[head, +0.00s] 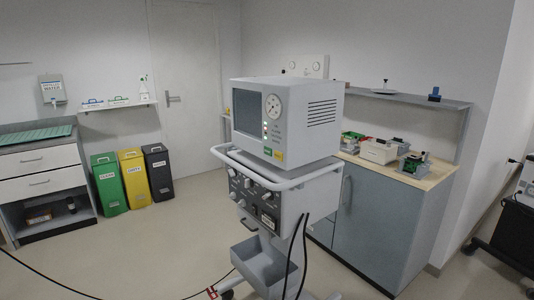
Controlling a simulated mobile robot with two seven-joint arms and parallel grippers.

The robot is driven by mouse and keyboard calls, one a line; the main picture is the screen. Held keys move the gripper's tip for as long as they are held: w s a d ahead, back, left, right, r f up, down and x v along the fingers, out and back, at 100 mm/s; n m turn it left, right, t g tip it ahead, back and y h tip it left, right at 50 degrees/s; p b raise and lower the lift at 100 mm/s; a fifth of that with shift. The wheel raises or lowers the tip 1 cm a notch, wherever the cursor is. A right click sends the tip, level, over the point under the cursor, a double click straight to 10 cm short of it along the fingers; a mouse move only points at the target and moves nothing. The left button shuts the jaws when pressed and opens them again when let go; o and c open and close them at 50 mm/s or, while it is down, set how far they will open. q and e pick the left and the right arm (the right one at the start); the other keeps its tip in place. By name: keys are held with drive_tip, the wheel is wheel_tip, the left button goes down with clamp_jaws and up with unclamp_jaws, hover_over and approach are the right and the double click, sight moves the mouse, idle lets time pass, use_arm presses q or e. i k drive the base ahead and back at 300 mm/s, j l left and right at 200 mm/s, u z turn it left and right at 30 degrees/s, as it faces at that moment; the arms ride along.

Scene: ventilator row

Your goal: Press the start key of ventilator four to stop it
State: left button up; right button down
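A grey ventilator (313,122) stands on a wheeled cart in the middle of the head view, its front turned to the left. Its front has a dark screen (247,112), a round gauge (273,106) and small lit lamps (265,129). A green key (267,151) and a yellow key (278,155) sit low on the front panel. Their lettering is too small to read, and I cannot tell which number this ventilator bears. A white rail (262,177) runs around the cart below the panel. Neither of my grippers is in view.
Black hoses (292,255) hang at the cart's right. A cable (55,282) crosses the floor. A cabinet with a wooden top (435,178) stands behind on the right. Another dark machine (510,235) is at the right edge. Floor left of the cart is mostly free.

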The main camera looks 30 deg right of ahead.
sight(267, 151)
drive_tip(key=i+z, duration=0.1)
drive_tip(key=z, duration=0.75)
drive_tip(key=i+j+z, duration=0.25)
drive_tip(key=z, duration=0.15)
drive_tip(key=i+j+z, duration=0.2)
drive_tip(key=j+z, duration=0.25)
drive_tip(key=i+j+z, duration=0.1)
drive_tip(key=j, duration=0.2)
drive_tip(key=i+j+z, duration=0.1)
drive_tip(key=j, duration=0.15)
drive_tip(key=i+j+z, duration=0.1)
drive_tip(key=j, duration=0.2)
drive_tip(key=i+j, duration=0.1)
drive_tip(key=j, duration=0.4)
drive_tip(key=i+j, duration=0.15)
drive_tip(key=j, duration=0.35)
drive_tip(key=i+j+z, duration=0.1)
drive_tip(key=j, duration=0.4)
drive_tip(key=i+j, duration=0.15)
drive_tip(key=j, duration=0.35)
